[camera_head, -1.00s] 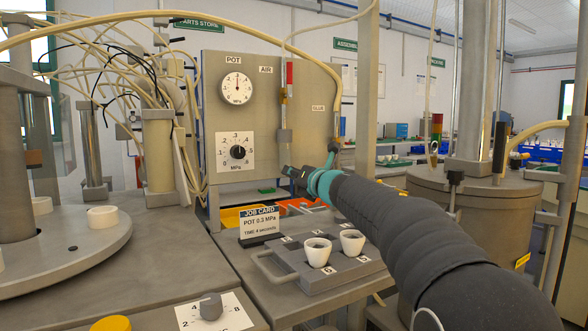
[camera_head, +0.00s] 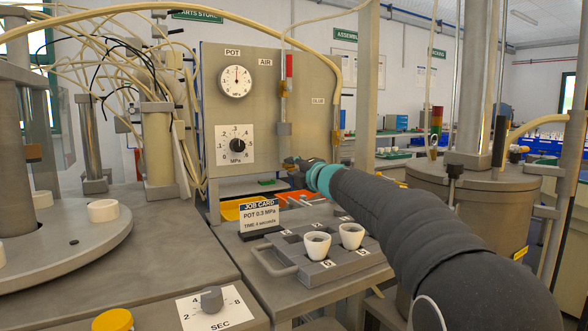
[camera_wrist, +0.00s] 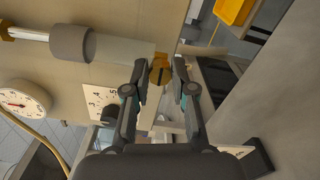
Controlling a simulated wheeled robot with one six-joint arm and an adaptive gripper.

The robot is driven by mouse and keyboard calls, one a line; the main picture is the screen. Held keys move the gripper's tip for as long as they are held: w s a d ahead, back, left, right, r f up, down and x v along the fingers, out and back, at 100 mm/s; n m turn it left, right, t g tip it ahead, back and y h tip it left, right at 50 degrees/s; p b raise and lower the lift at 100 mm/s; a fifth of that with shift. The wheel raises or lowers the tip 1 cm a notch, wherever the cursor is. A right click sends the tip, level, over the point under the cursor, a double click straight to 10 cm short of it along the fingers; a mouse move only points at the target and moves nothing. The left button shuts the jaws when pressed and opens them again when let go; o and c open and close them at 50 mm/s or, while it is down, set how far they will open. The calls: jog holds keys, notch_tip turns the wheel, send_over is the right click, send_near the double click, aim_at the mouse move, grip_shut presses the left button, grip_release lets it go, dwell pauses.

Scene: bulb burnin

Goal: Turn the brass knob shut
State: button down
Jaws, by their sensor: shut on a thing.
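The brass knob (camera_wrist: 160,72) sits between my two fingertips in the wrist view, with a dark slot-like line on its face. It is at the lower end of a clear tube (camera_wrist: 125,50) below a grey collar (camera_wrist: 73,43). My gripper (camera_wrist: 161,77) is shut on the knob, one finger on each side. In the head view my gripper (camera_head: 291,162) is in front of the panel, below the AIR line's grey collar (camera_head: 284,128); the fingers and knob are small there and largely merge.
The grey panel (camera_head: 215,110) carries a gauge (camera_head: 237,81) and a pressure dial (camera_head: 237,145). Below are a job card (camera_head: 259,217), orange and yellow bins, and a grey block with two white cups (camera_head: 317,245). A SEC dial (camera_head: 211,300) stands at the front.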

jog(key=shift+m, duration=0.4)
jog(key=c, duration=1)
grip_release()
jog(key=shift+o, duration=0.2)
jog(key=shift+s+d, duration=0.1)
jog(key=v, duration=1.1)
jog(key=shift+s+d, duration=0.2)
jog(key=shift+s, duration=0.05)
jog(key=shift+f, duration=0.1)
